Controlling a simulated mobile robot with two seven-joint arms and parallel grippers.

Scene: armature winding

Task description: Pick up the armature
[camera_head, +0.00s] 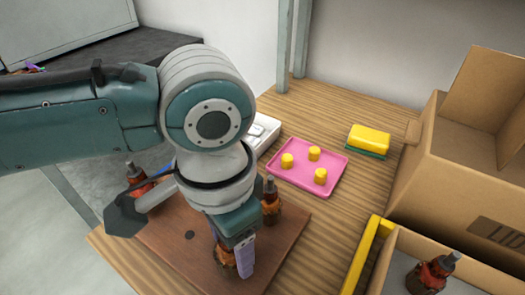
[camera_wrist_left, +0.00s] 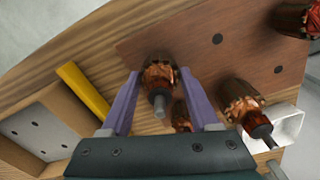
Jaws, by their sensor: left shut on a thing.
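Several copper-wound armatures with dark shafts are in view. My left gripper (camera_head: 234,262) points down at the brown board (camera_head: 285,245) and is shut on one armature (camera_head: 226,270) near the board's front edge. In the left wrist view this armature (camera_wrist_left: 159,78) sits between the two purple fingers of the gripper (camera_wrist_left: 158,95). Another armature (camera_head: 271,203) stands upright just behind, and one (camera_head: 135,174) is at the left, partly hidden by my arm. One more armature (camera_head: 432,274) is in the box at the lower right. I cannot tell whether the held armature still touches the board.
A pink tray (camera_head: 285,178) with yellow cylinders lies behind the board. A yellow and green sponge (camera_head: 369,140) is at the back. A cardboard box (camera_head: 465,170) stands at the right, and a yellow bar (camera_head: 358,268) lies along the lower box. A white object (camera_head: 262,130) is partly hidden behind my arm.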

